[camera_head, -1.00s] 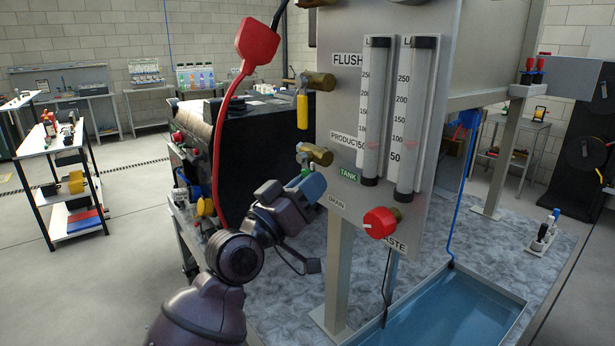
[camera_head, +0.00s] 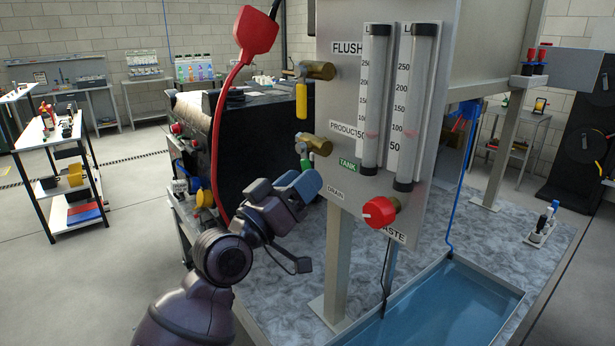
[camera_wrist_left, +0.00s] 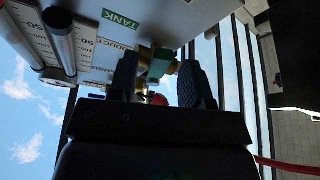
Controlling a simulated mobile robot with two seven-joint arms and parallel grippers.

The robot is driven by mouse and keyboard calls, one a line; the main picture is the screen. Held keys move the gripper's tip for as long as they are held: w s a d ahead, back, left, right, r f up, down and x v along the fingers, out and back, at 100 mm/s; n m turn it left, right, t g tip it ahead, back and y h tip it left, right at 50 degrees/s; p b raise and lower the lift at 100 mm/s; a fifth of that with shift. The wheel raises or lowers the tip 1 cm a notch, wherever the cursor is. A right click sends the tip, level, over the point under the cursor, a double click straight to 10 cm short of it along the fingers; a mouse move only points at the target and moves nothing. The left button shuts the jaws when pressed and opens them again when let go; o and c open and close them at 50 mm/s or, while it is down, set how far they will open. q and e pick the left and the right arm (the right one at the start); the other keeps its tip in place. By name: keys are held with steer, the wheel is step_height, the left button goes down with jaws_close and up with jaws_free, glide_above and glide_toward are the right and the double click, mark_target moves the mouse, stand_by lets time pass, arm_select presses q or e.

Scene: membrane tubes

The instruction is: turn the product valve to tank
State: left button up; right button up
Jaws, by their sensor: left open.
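The product valve (camera_head: 315,144) is a brass body on the panel's left edge, beside the PRODUCT label. Its green handle (camera_head: 306,164) hangs down from it, left of the green TANK label (camera_head: 347,165) and above the DRAIN label (camera_head: 336,192). My left gripper (camera_head: 308,182) is just below the handle, pointing up at the panel. In the left wrist view its two dark fingers (camera_wrist_left: 162,85) are open, and the green handle (camera_wrist_left: 160,63) shows between and beyond them. I cannot tell whether they touch it. My right gripper is not in view.
The flush valve (camera_head: 317,71) with a yellow handle (camera_head: 301,101) is above. A red knob (camera_head: 380,211) sits low on the panel, below two flow tubes (camera_head: 374,100). A red cable (camera_head: 216,150) hangs near my left arm. A blue water basin (camera_head: 450,305) lies at lower right.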

arm_select(q)
steer(key=v, duration=0.8)
steer(key=shift+s+a+f+b, duration=0.15)
steer(key=shift+s+a+b, duration=0.1)
steer(key=shift+b, duration=0.2)
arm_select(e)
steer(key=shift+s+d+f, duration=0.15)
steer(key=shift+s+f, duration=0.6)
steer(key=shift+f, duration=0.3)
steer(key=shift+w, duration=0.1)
